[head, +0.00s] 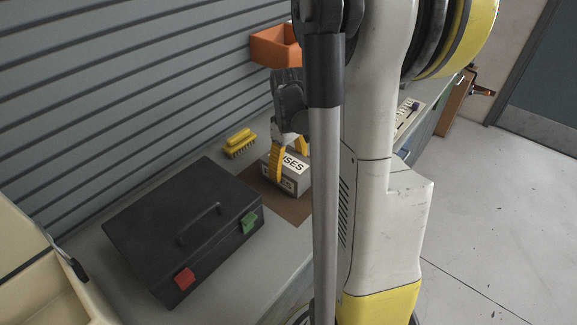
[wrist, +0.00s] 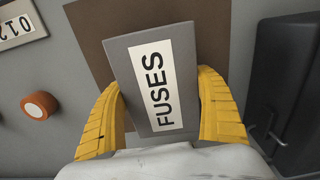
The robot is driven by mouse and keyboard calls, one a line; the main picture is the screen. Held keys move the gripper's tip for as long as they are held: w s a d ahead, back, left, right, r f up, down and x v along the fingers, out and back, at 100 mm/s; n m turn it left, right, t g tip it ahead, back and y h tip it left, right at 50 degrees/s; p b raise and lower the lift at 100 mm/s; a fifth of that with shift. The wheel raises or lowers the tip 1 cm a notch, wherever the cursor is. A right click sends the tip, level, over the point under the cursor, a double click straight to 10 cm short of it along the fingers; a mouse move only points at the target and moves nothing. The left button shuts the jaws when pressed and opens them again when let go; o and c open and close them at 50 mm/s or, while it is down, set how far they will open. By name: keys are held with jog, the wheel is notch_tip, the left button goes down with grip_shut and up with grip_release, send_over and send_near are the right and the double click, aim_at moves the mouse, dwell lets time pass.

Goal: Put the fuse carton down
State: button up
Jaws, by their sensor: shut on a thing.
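The fuse carton (head: 284,182) is a grey box with a white FUSES label. In the head view it is at a brown mat (head: 293,211) on the bench. My gripper (head: 290,163) has its yellow fingers on two sides of it. The wrist view shows the carton (wrist: 153,82) between both yellow fingers (wrist: 163,115), with the brown mat (wrist: 92,30) behind it. I cannot tell whether the carton touches the mat. Part of the mat is hidden by my arm in the head view.
A black case (head: 185,228) with red and green latches lies left of the carton. An orange bin (head: 275,46) is near the slatted wall.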

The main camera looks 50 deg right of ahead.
aim_at(289, 161)
jog(key=o, duration=1.4)
jog(key=shift+f, duration=0.1)
notch_tip(289, 161, up, 12)
jog(key=p, duration=0.5)
jog(key=s+a+r+t, duration=0.1)
jog(key=s+a+t, duration=0.1)
jog(key=a, duration=0.6)
jog(key=s+a+r+t, duration=0.1)
jog(key=a+r+t, duration=0.1)
jog(key=a, duration=0.7)
jog(key=s+a+r+m+t, duration=0.1)
jog(key=s+a+r+t, duration=0.1)
jog(key=a, duration=0.6)
jog(key=shift+s+a+t, duration=0.3)
jog(key=shift+t, duration=0.3)
